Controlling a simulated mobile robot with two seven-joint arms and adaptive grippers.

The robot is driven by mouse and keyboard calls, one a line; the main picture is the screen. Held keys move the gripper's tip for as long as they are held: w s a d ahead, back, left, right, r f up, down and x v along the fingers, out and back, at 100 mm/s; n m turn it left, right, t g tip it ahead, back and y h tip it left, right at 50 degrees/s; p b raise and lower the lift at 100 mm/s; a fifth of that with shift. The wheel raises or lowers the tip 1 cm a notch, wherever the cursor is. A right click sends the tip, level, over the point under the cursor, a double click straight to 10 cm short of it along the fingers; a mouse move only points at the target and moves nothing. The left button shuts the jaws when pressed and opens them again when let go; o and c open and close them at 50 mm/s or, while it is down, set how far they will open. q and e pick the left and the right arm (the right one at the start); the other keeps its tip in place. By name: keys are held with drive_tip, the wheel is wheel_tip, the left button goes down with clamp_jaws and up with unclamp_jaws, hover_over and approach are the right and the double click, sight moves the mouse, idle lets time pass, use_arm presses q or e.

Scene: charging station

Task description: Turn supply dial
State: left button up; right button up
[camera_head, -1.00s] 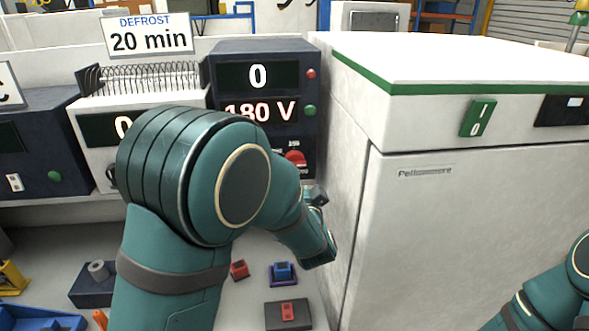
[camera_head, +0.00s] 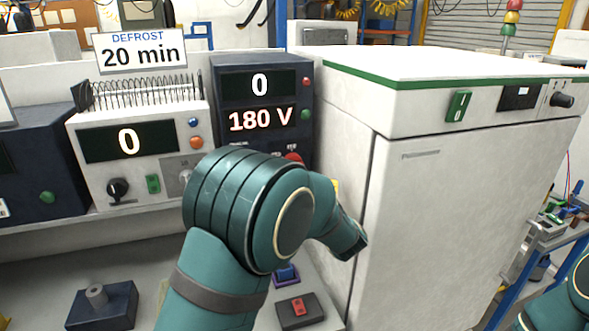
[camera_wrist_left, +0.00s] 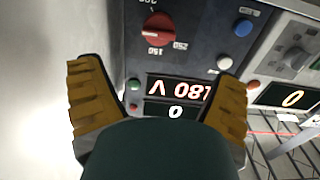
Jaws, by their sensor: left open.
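The supply is a dark box (camera_head: 224,101) whose displays read 0 and 180 V. Its red dial (camera_head: 294,157) is mostly hidden behind my left arm in the head view. The left wrist view shows the red dial (camera_wrist_left: 158,28) whole, upside down, with marks such as 150 and 250 around it. My left gripper (camera_wrist_left: 160,75) is open, with two yellow ridged fingers set wide apart. The dial lies beyond the fingertips, between them sideways, and nothing is held. In the head view this gripper is largely hidden by my wrist. My right gripper is out of view.
A white unit (camera_head: 105,190) with a 0 display, black knob and green switch stands left of the supply. A large white cabinet (camera_head: 450,190) stands close on the right.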

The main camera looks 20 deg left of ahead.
use_arm(q)
drive_tip(key=x, duration=1.3)
drive_tip(key=shift+w+a+p, duration=0.2)
drive_tip(key=shift+w+p, duration=0.15)
drive_tip(key=c, duration=1.2)
